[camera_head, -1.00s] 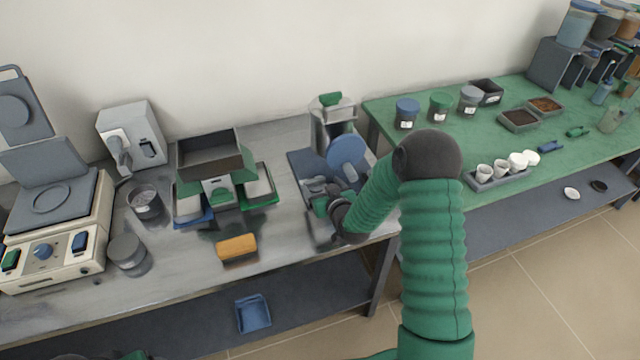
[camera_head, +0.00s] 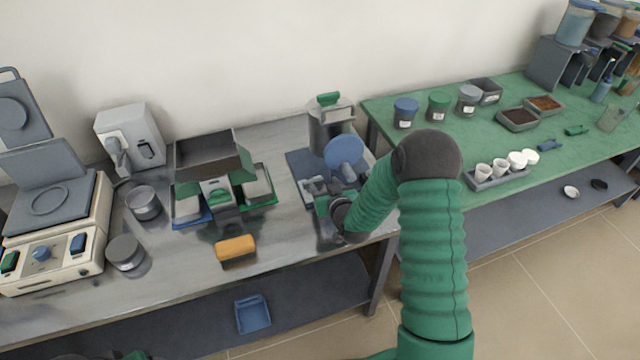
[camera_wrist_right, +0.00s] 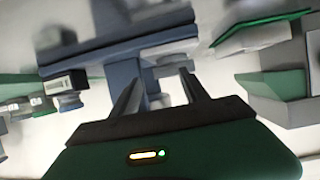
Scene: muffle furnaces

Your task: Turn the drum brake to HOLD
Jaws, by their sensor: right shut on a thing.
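The drum unit stands on a blue-grey base (camera_head: 300,165) near the right end of the steel bench. It has a metal drum (camera_head: 324,136) with a green handle on top, and a blue disc (camera_head: 344,150) in front. My right gripper (camera_head: 314,190) is at the front of this unit, shut on a small grey part that I take for the drum brake. The wrist view shows my right fingers (camera_wrist_right: 158,92) reaching a blue-grey part (camera_wrist_right: 150,72) of the unit. The brake's markings cannot be read.
An orange block (camera_head: 236,247) lies near the bench's front edge. The green table (camera_head: 440,140) to the right holds jars and a rack of white cups (camera_head: 497,172).

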